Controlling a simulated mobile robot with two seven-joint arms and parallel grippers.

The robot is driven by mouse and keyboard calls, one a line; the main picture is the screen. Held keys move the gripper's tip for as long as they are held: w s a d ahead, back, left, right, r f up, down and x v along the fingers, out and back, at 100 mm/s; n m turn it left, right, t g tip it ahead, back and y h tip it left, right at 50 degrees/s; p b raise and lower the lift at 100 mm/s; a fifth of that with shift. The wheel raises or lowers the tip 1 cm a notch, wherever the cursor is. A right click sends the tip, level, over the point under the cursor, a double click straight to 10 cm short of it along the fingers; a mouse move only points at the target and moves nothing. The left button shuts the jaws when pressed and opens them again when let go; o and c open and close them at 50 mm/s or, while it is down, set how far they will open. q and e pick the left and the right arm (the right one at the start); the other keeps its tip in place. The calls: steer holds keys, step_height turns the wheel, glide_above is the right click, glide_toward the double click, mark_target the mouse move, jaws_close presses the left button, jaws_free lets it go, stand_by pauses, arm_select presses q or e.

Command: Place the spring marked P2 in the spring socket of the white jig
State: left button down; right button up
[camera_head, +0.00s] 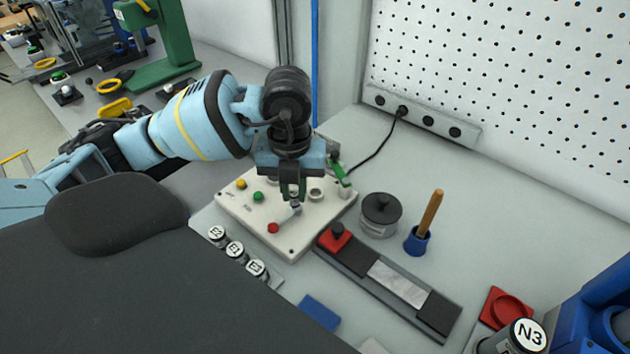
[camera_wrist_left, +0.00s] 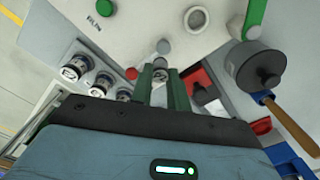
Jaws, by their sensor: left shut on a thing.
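The white jig (camera_head: 262,218) lies on the bench, with coloured buttons and a raised metal ring socket (camera_head: 316,194). The ring also shows in the left wrist view (camera_wrist_left: 197,20). My left gripper (camera_head: 293,195) points down over the jig. It is shut on a small pale-topped metal piece (camera_wrist_left: 160,74), seen between the fingers in the left wrist view. The piece's marking is not readable, so I cannot tell whether it is P2. The ring lies to one side of the fingers, apart from them. My right gripper is not in view.
Several marked cylinders (camera_head: 235,251) stand in a row by the jig's near left edge. A green clamp handle (camera_head: 340,175) rises at its far right. A dark round pot (camera_head: 381,215), a wooden-handled tool (camera_head: 431,215) and a long strip fixture (camera_head: 398,283) are to the right.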

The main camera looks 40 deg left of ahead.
arm_select(q)
steer(key=w, duration=0.6)
steer(key=shift+w+f, duration=0.1)
steer(key=shift+f, duration=0.2)
steer(key=shift+w, duration=0.4)
steer(key=shift+f, duration=1.75)
steer(key=shift+f, duration=0.2)
steer(key=c, duration=1.3)
jaws_free()
steer(key=shift+c, duration=0.2)
step_height(320, 180, up, 12)
steer(key=shift+r+p, duration=0.2)
steer(key=shift+p, duration=0.15)
